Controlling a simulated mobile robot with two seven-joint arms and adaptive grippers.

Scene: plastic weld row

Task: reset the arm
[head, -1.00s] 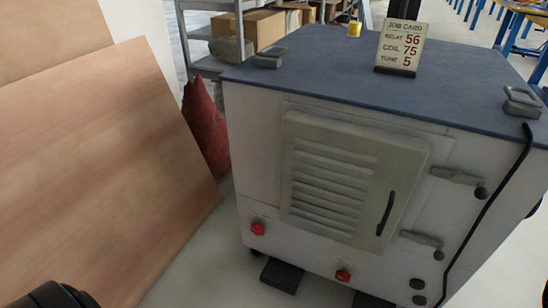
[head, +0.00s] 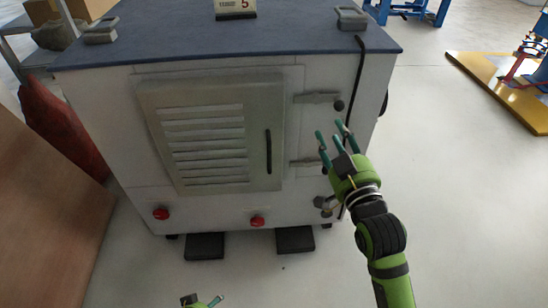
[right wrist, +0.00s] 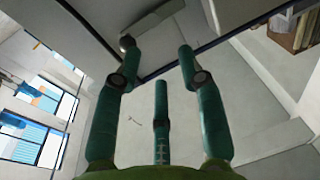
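My right gripper (head: 335,138) is in front of the right side of the grey cabinet (head: 215,212), near its two latch handles. Its teal fingers are spread with nothing between them. In the right wrist view the gripper (right wrist: 160,75) also shows its fingers apart and empty. The upper latch handle (head: 316,98) lies left of the fingertips. The lower latch handle (head: 305,163) is just left of the gripper; I cannot tell whether they touch. Only a small part of my left gripper (head: 203,301) shows at the bottom edge, and its finger state is unclear.
The cabinet's louvred door (head: 213,135) is shut. Red knobs (head: 161,213) sit below it, and a black cable (head: 357,85) hangs down its right side. A wooden board (head: 40,230) leans at the left. The floor (head: 470,210) is clear at the right.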

